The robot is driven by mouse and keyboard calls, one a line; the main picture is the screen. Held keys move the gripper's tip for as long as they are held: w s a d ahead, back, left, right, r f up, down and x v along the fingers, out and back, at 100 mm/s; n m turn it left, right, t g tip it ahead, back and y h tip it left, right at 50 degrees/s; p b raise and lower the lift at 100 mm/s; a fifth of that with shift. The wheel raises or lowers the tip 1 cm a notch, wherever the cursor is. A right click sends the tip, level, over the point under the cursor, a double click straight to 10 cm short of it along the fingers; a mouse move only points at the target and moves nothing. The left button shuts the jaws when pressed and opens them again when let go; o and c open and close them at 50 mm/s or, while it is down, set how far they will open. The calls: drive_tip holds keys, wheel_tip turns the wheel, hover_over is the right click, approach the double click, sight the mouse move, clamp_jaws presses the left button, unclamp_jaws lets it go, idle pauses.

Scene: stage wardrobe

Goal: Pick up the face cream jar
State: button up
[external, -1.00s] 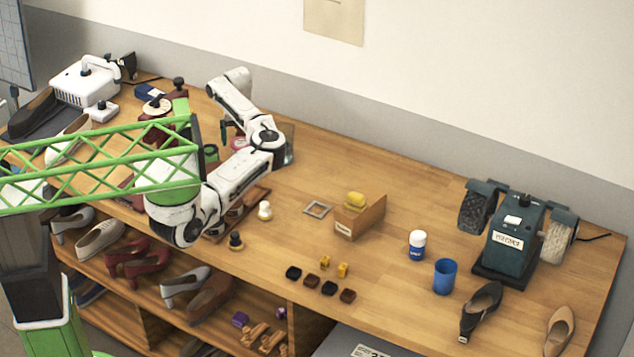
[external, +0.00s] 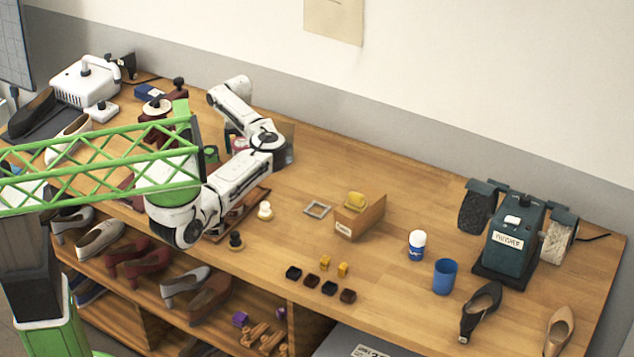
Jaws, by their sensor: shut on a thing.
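My gripper (external: 234,134) is low over the back left of the workbench, partly hidden behind my own arm. It is shut on a small reddish-pink, round thing (external: 239,144), which looks like the face cream jar. Only a small part of it shows between my wrist and the elbow link. Its label and exact shape are too small to tell, and I cannot tell whether it still touches the bench.
The bench's back middle is clear.

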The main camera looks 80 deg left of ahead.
drive_tip(key=shift+c, duration=0.9)
drive_tip(key=shift+r, duration=0.1)
